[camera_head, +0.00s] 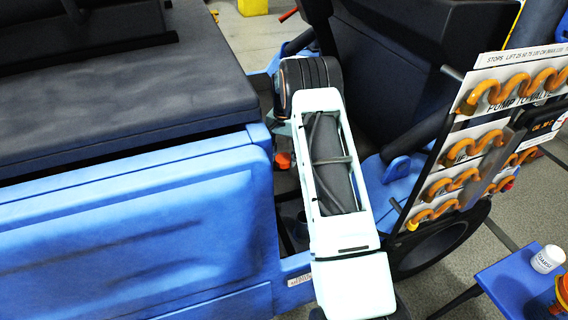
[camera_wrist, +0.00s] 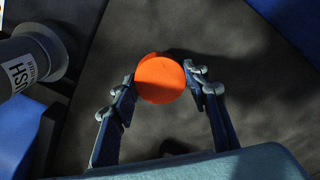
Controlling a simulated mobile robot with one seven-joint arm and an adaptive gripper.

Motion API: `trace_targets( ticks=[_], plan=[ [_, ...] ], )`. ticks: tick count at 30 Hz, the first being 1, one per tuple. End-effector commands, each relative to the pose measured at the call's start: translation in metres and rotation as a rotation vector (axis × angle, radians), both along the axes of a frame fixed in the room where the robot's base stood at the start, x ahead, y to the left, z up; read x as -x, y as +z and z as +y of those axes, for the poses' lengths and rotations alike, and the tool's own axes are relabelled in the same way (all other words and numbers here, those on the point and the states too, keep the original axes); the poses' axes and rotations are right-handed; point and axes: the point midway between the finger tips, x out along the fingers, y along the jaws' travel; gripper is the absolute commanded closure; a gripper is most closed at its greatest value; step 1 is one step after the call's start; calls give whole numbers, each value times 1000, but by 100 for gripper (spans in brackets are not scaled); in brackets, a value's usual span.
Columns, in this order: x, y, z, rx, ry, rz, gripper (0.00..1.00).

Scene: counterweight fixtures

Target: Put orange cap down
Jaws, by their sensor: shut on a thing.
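The orange cap (camera_wrist: 160,79) is a round orange disc between the two fingertips of my gripper (camera_wrist: 161,84) in the wrist view. My gripper is shut on it, with one finger on each side. Dark grey surface shows behind the cap; I cannot tell whether the cap touches it. In the head view a small orange piece of the cap (camera_head: 283,160) shows just left of my white arm, down in the gap beside the blue machine body. The fingers are hidden there by my arm.
A grey flanged pipe end (camera_wrist: 35,62) with lettering stands left of my gripper. Blue body panels (camera_head: 140,235) flank the gap. A board (camera_head: 478,130) with orange curved handles stands at the right, near a blue table (camera_head: 512,283) holding a white jar (camera_head: 548,259).

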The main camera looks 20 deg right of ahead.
Motion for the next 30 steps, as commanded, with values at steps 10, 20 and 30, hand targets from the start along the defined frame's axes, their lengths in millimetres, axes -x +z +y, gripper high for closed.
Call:
trace_targets(
  ticks=[10,20,30],
  plan=[
    [2,-25,0,-1,0,4,87],
    [2,-34,0,-1,0,4,87],
    [2,-34,0,-1,0,4,40]
  ],
)
